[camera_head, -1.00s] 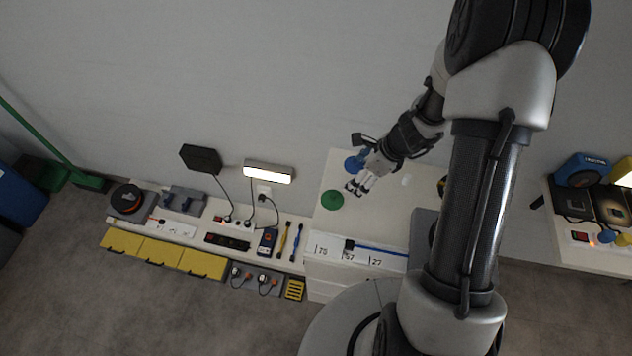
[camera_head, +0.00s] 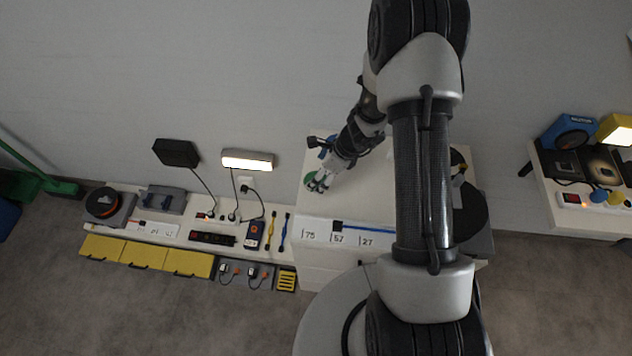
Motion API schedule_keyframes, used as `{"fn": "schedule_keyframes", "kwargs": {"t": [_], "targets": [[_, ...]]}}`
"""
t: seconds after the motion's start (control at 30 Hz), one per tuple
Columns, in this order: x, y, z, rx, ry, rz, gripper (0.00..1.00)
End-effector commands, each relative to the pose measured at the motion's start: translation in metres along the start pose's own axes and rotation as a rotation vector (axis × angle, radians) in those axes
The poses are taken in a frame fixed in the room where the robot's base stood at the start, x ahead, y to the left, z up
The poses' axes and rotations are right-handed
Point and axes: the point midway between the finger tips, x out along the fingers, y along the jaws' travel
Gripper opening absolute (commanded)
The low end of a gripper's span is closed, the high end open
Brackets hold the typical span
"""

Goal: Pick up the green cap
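The green cap (camera_head: 308,179) is a flat round disc on the left part of the white cabinet top (camera_head: 362,205). My gripper (camera_head: 318,187) is over the cap's right side and hides part of it. Its fingers point down and to the left, and a small gap shows between them. I cannot tell whether the fingertips touch the cap.
A blue round object (camera_head: 327,150) is partly hidden behind my gripper. A blue tool (camera_head: 362,228) lies along the cabinet's front edge. A low shelf (camera_head: 155,240) with tools stands left, under a lit lamp (camera_head: 247,159). Another table (camera_head: 570,219) stands right.

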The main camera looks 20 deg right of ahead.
Motion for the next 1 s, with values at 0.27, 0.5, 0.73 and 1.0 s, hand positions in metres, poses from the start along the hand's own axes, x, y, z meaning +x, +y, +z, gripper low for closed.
{"fn": "schedule_keyframes", "kwargs": {"t": [0.27,0.5,0.73,1.0], "targets": [[0.037,0.002,-0.001,0.000,0.000,0.001,0.81],[0.036,0.002,-0.001,0.000,0.000,0.001,0.78],[0.036,0.002,-0.001,0.000,0.000,0.001,0.63],[0.036,0.002,-0.001,0.000,0.000,0.001,0.47]]}}
